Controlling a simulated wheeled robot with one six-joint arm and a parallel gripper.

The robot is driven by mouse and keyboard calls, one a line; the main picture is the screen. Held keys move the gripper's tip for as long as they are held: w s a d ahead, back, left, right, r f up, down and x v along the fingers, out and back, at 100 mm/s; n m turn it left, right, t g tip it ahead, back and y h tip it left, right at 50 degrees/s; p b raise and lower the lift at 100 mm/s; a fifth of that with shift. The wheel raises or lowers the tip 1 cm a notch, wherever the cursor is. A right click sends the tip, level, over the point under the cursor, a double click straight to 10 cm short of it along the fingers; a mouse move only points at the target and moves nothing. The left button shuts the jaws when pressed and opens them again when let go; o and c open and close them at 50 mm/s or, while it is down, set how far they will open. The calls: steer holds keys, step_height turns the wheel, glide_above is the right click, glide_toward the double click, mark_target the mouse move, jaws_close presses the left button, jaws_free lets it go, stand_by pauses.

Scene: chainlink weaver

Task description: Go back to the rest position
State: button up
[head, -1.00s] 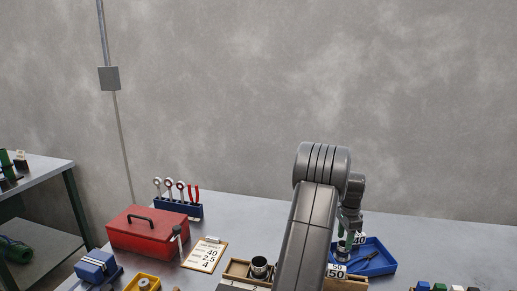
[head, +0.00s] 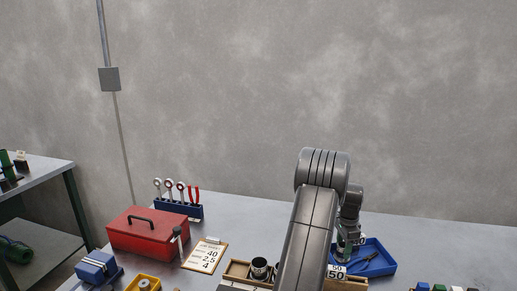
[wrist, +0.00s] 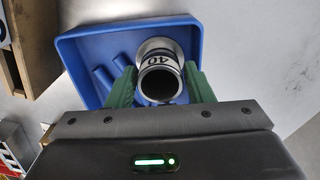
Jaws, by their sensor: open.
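My gripper (wrist: 161,88) has green fingers. It is open over the blue tray (wrist: 85,52) in the wrist view. A metal cylinder marked 40 (wrist: 160,58), with a dark hollow end, appears between the fingers. I cannot tell whether the fingers touch it or how far down around it they reach. In the head view my gripper (head: 344,247) is partly hidden behind my grey arm, over the left side of the blue tray (head: 386,262). Blue-handled pliers (head: 363,262) lie in that tray.
A wooden box (head: 237,271) with a metal cup (head: 259,267) and a 50 label (head: 337,272) stands in front of the tray. A red toolbox (head: 148,236), clipboard (head: 205,256) and tool rack (head: 181,209) stand left. The bench right of the tray is mostly clear.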

steer(key=shift+w+r+b, duration=0.1)
steer(key=shift+r+b, duration=0.25)
steer(key=shift+b, duration=0.05)
steer(key=shift+s+a+r+t+b, duration=0.1)
steer(key=shift+s+r+t+b, duration=0.15)
steer(key=shift+s+t+b, duration=0.35)
steer(key=shift+t+b, duration=0.25)
steer(key=shift+t, duration=0.15)
steer(key=shift+h, duration=0.3)
